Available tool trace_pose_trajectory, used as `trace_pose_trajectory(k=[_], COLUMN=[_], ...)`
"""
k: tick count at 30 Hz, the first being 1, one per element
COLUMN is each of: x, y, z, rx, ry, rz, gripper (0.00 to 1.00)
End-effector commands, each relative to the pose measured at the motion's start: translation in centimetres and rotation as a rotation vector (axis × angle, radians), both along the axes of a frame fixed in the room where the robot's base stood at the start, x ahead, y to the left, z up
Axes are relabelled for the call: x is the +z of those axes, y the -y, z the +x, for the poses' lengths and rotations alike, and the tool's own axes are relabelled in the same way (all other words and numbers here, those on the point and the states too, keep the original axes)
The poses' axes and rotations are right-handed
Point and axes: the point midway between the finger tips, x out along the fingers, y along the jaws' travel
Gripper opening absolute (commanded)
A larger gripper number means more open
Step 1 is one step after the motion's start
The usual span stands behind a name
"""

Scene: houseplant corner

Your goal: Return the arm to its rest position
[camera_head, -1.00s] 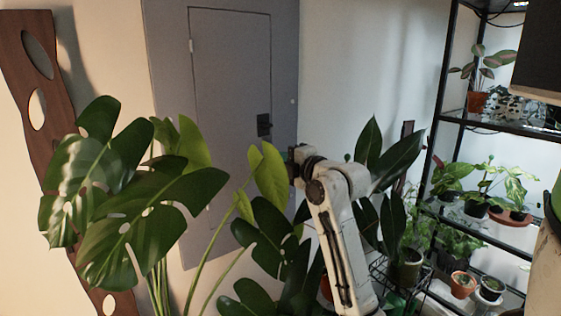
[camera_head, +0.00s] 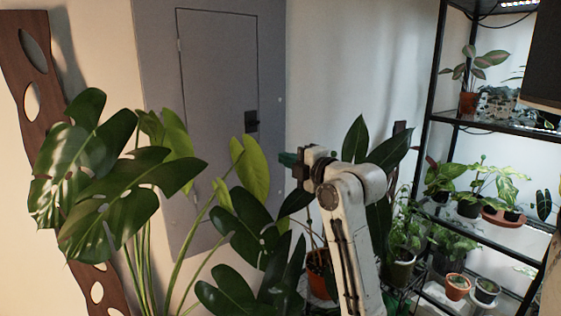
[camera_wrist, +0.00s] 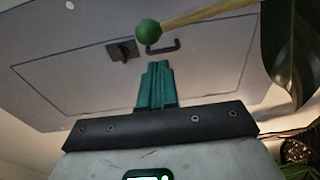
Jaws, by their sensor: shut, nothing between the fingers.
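My white arm rises at the lower middle of the head view, with my gripper (camera_head: 289,160) at its upper end, pointing left among the plant leaves. In the wrist view my gripper's teal fingers (camera_wrist: 155,72) are pressed together with nothing between them. Behind them is the grey wall panel (camera_wrist: 205,75), which also stands at the back in the head view (camera_head: 215,90). Its dark latch (camera_wrist: 123,51) shows beyond the fingertips.
A big-leaved monstera (camera_head: 110,205) fills the left. Dark leaves (camera_head: 358,140) surround my arm. A black shelf (camera_head: 475,122) with potted plants stands right. In the wrist view, a green ball (camera_wrist: 148,31) on a wooden stick lies near the fingertips.

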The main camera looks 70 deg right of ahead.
Motion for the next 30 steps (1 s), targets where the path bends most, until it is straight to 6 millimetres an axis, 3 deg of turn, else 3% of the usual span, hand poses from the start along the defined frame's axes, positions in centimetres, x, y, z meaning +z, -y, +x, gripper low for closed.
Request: trace_pose_trajectory(k=[6, 12, 23, 26, 30], x=[-0.1, 0.0, 0.1, -1.4, -6.9], y=[-1.2, -2.0, -2.1, -2.8, -5.7], z=[-3.3, -5.3, -5.8, -4.9, -1.9], rx=[-0.001, 0.000, 0.001, 0.014, 0.047], ry=[0.001, 0.000, -0.002, -0.005, -0.028], rz=[-0.002, 0.000, 0.001, 0.062, 0.292], gripper=[0.00, 0.00, 0.00, 0.00, 0.00])
